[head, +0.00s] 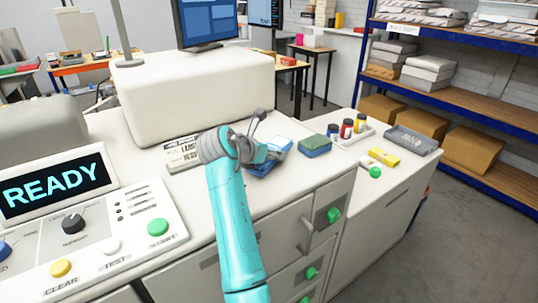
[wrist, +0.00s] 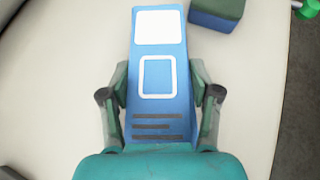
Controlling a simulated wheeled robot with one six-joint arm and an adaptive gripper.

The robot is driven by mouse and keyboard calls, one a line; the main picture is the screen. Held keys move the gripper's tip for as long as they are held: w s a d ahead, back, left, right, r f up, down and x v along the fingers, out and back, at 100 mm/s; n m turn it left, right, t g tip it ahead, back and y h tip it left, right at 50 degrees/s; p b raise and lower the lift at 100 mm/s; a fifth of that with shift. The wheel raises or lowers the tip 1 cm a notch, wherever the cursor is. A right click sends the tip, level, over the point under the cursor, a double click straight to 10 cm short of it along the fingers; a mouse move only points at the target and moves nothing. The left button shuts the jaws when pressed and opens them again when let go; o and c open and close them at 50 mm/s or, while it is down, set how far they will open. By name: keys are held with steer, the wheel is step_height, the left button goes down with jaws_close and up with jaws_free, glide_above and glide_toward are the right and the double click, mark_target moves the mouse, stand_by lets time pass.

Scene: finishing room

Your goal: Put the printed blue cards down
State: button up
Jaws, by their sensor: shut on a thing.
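The printed blue cards (wrist: 158,105) show in the wrist view as a long blue stack with a white block, a white outlined square and dark lines on top. My gripper (wrist: 160,95) has a finger at each long side of the stack and is shut on it. In the head view the blue cards (head: 259,168) show partly beyond my gripper (head: 268,153), over the white counter top. My arm and gripper hide part of them. I cannot tell whether the cards touch the counter.
A green and blue block (head: 314,146) stands right of the cards. Beyond it are a white tray with small bottles (head: 346,130), a grey tray (head: 411,140) and a yellow item (head: 384,156). A control panel (head: 100,235) stands at the left.

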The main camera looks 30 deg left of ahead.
steer(key=shift+f, duration=0.5)
steer(key=shift+f, duration=0.1)
steer(key=o, duration=1.3)
steer(key=shift+o, duration=0.2)
steer(key=shift+s+r, duration=0.25)
steer(key=shift+s, duration=0.05)
steer(key=v, duration=1.1)
steer(key=shift+s, duration=0.25)
